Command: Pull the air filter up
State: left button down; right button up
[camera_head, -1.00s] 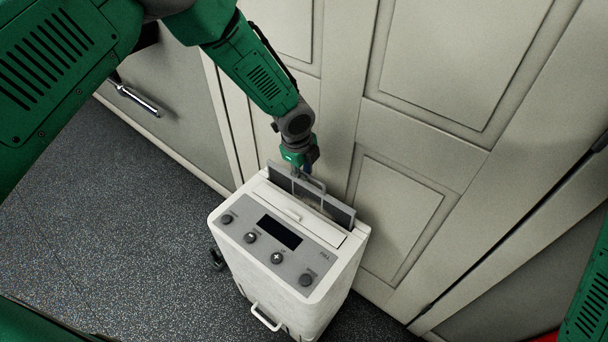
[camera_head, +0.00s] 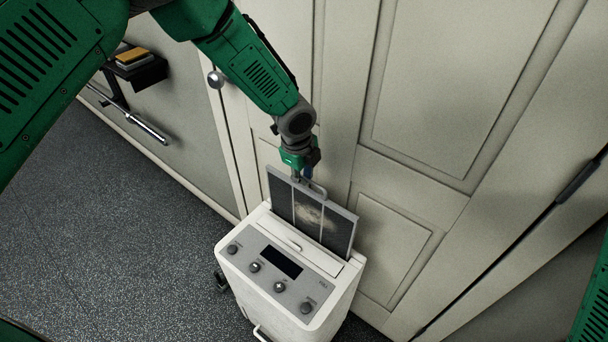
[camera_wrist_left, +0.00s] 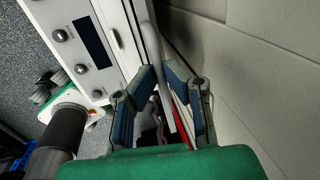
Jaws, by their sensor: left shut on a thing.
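The air filter (camera_head: 311,215) is a dark panel in a grey frame with a pale dusty patch in its middle. It stands upright, well out of the slot at the back of the white appliance (camera_head: 333,304); its lower edge is hidden in the slot. My left gripper (camera_head: 302,172) is at the filter's top edge, shut on its grey handle. In the left wrist view the handle (camera_wrist_left: 160,80) passes between the blue-padded fingers. My right gripper is out of view; only part of a green arm shows at the right edge.
A panelled door (camera_head: 415,165) stands close behind the appliance. A metal bar handle (camera_head: 141,123) and a dark bracket are on the wall at left. Speckled floor (camera_head: 110,235) is clear at left of the appliance.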

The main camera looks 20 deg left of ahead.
pick_arm(q)
jog(key=c, duration=1.6)
grip_release()
jog(key=shift+d, duration=0.2)
jog(key=shift+c, duration=0.2)
jog(key=shift+d, duration=0.1)
notch_tip(320, 180, up, 12)
jog(key=s, duration=0.2)
jog(key=shift+a+f, duration=0.2)
jog(key=shift+a, duration=0.15)
